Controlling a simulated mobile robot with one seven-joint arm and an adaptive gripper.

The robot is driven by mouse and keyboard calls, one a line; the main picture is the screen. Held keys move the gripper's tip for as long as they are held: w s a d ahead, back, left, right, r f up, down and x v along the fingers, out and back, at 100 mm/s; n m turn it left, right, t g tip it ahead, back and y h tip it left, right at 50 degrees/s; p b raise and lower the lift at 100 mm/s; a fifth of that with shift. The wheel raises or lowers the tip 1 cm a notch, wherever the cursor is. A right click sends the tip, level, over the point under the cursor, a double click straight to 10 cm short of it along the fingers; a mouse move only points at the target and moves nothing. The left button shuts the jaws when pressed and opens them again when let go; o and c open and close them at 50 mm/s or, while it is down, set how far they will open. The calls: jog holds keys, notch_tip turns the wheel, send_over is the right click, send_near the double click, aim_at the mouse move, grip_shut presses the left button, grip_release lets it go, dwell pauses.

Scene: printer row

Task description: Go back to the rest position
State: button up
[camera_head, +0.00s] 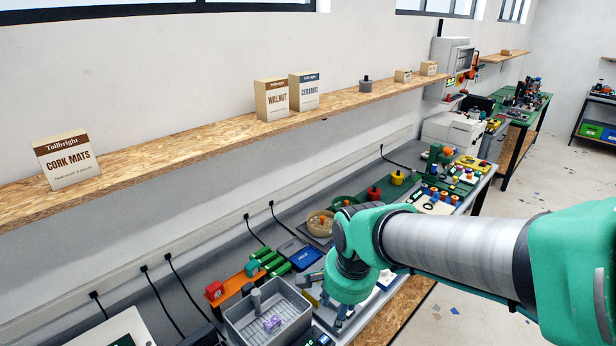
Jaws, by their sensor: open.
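My gripper (325,300) is at the lower middle of the head view, at the end of my green and grey arm, which reaches in from the right. Its fingers point down over the bench, beside the right side of a grey bin (242,325), and look apart. I see nothing between them, though my wrist hides part of this area. A small purple piece (272,323) lies in the grey bin, along with a grey peg-like part (256,300).
A wooden shelf (200,141) runs along the wall above the bench, with boxes such as Cork Mats (67,160) and Walnut (271,99). Green cylinders (270,262), an orange holder (245,282), a blue device (306,257) and round trays crowd the bench.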

jog(key=s+d+r+n+t+b, duration=0.2)
jog(key=s+d+r+n, duration=0.5)
jog(key=s+d, duration=0.7)
notch_tip(320, 180, up, 2)
jog(key=shift+s+r+n+t+h+b, duration=0.2)
jog(key=shift+n+t+h+b, duration=0.15)
jog(key=shift+t, duration=0.25)
dwell(1.3)
